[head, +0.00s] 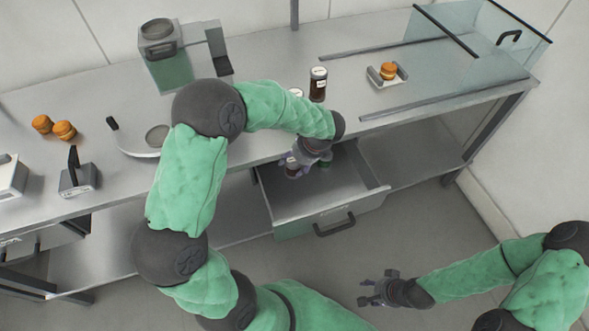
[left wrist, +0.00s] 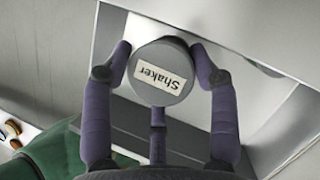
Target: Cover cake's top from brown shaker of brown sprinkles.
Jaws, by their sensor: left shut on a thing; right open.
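The cake (head: 388,71) is a small orange-brown round on a white tray (head: 373,79) at the back right of the counter. My left gripper (head: 297,163) is over the open drawer, at the counter's front edge. It is shut on a shaker whose round grey top, labelled "Shaker" (left wrist: 162,72), faces the left wrist camera between the purple fingers. A dark brown jar (head: 318,86) with a white label stands on the counter left of the cake. My right gripper (head: 378,288) is open and empty, low in front of the counter.
A pale-topped item (head: 296,92) is partly behind my left arm. Glass panels (head: 470,55) stand beyond the cake.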

